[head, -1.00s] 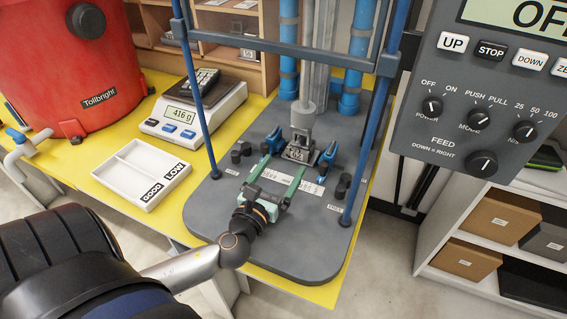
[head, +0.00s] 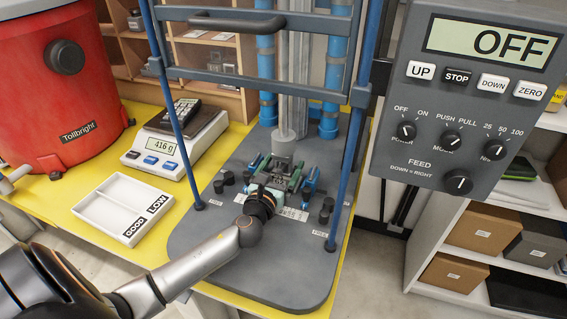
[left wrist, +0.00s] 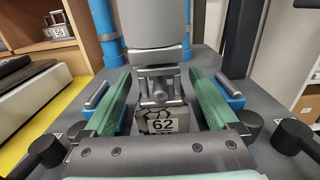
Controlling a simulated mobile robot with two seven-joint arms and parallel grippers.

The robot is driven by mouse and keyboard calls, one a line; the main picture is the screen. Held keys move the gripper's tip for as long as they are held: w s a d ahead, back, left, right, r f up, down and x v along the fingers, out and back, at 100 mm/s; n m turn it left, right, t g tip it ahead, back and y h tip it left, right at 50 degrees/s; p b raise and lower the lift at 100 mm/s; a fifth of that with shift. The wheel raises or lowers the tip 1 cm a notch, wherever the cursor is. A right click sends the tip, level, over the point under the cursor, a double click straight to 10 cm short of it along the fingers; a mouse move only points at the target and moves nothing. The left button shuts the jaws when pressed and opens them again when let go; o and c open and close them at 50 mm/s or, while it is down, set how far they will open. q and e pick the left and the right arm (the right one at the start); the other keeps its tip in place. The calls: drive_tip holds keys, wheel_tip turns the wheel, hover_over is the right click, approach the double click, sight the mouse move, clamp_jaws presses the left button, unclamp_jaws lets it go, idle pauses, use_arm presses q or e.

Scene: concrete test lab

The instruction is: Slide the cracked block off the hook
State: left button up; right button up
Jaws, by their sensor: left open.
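The cracked block (left wrist: 162,122) is grey, with dark jagged marks and a label reading 62. It hangs just under a grey metal hook (left wrist: 160,82) below a thick cylinder in the left wrist view. My left gripper (left wrist: 163,92) is open, with one green finger on each side of the block and hook. Visible gaps separate both fingers from the block. In the head view, my left gripper (head: 278,174) reaches in over the machine's base, and its fingers partly hide the block. My right gripper is not in view.
Blue frame posts (head: 340,180) stand either side. A white two-part tray (head: 97,213) marked GOOD and LOW lies left, before a scale (head: 160,158) reading 416 g. The control panel (head: 480,110) reads OFF.

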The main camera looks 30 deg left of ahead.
use_arm(q)
drive_tip(key=shift+w, duration=0.35)
clamp_jaws()
idle(0.7)
